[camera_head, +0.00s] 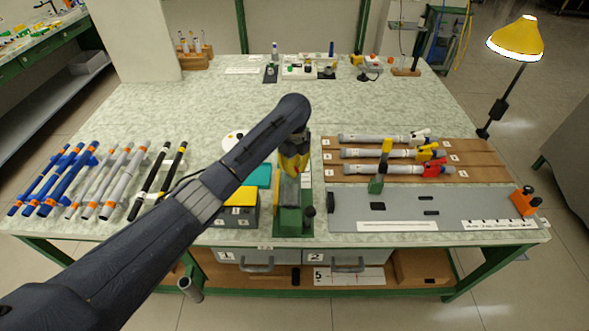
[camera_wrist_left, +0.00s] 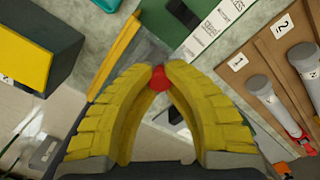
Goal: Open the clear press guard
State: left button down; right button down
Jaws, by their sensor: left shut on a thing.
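The green press (camera_head: 294,226) stands at the front middle of the bench, under my left gripper (camera_head: 291,172). The clear guard (camera_head: 288,191) shows as a greyish, see-through panel on the press, just below the yellow fingers. Its exact angle is hard to tell. In the left wrist view the yellow fingers of my left gripper (camera_wrist_left: 163,72) close at their tips on a small red knob (camera_wrist_left: 160,82). The knob is hidden by the fingers in the head view. My arm covers part of the area left of the press. My right gripper is not in view.
A dark box with a yellow top (camera_head: 240,197) stands close left of the press. A brown board (camera_head: 468,158) with several grey rods and a grey panel (camera_head: 345,203) lie to the right. Blue, grey and black rods lie at the left.

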pick_arm(q)
jog(key=shift+a, duration=0.1)
dwell(0.3)
jog(key=shift+a+r+h, duration=0.3)
jog(key=shift+r+h, duration=0.05)
jog(key=shift+h, duration=0.4)
jog(key=shift+a+r+h, duration=0.3)
jog(key=shift+h, duration=0.45)
jog(key=shift+a+r+h, duration=0.35)
jog(key=shift+a+h, duration=0.1)
jog(key=shift+h, duration=0.55)
jog(key=shift+a+r+h, duration=0.3)
jog(key=shift+a+h, duration=0.1)
jog(key=shift+h, duration=0.6)
